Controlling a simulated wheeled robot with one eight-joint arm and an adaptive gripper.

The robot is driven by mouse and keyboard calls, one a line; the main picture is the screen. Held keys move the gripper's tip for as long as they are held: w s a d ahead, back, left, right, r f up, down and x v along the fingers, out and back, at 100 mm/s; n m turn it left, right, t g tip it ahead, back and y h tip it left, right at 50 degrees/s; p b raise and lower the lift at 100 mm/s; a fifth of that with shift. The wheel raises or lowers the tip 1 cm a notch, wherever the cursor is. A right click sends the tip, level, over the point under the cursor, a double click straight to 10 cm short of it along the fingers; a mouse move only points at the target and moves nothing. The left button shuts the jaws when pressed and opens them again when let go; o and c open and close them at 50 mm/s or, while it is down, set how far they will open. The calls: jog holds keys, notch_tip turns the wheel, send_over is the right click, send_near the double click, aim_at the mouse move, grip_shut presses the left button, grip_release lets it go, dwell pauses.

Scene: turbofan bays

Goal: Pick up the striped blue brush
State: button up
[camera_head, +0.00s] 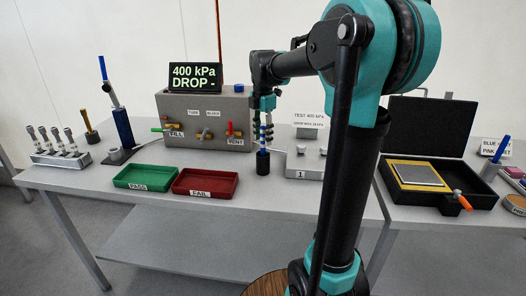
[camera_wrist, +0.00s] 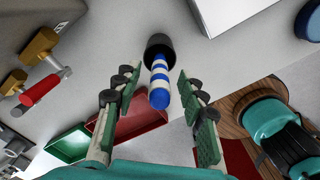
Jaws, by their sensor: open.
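The striped blue brush (camera_wrist: 160,82) has a rounded handle with blue and white bands. It stands upright in a black cup (camera_wrist: 159,46) in the wrist view. In the head view the brush (camera_head: 263,153) is on the grey bench, below my gripper (camera_head: 267,125) and partly hidden by it. In the wrist view my gripper (camera_wrist: 156,86) is open, with one green finger on each side of the handle. Gaps show between the fingers and the handle, so it is not held. The brush's lower end is hidden in the cup.
A grey panel (camera_head: 180,108) with FILL and VENT valves stands behind. A green PASS tray (camera_head: 145,188) and red FAIL tray (camera_head: 205,196) lie in front left. A grey block marked 1 (camera_head: 303,172) is close on the right. An open black case (camera_head: 482,190) is farther right.

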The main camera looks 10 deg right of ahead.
aim_at(263, 144)
jog(key=shift+f, duration=1.9)
jog(key=shift+c, duration=0.6)
grip_shut()
